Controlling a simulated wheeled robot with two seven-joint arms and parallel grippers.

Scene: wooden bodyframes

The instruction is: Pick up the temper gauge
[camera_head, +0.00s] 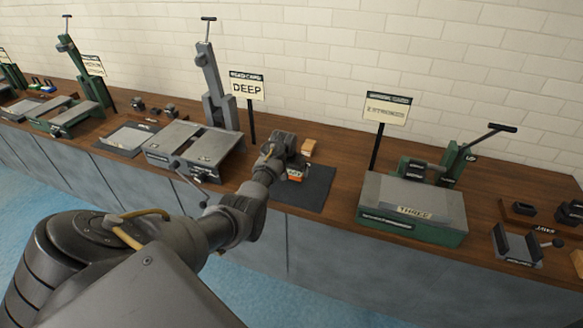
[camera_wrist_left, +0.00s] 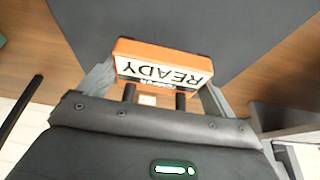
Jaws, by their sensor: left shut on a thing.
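The gauge (camera_wrist_left: 163,65) is a small orange block with a white face reading READY upside down, in the left wrist view. A sliver of it shows in the head view (camera_head: 294,173), mostly covered by my left gripper. My left gripper (camera_wrist_left: 158,80) is shut on it, one finger at each side. In the head view my left gripper (camera_head: 287,165) is over the dark mat (camera_head: 315,188). I cannot tell whether the gauge touches the mat. My right gripper is not in view.
A grey press under the DEEP sign (camera_head: 247,87) stands left of the gripper. A green press with a THREE plate (camera_head: 413,210) stands to the right. A small light wooden block (camera_head: 308,147) is just behind the gripper. The mat's right part is bare.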

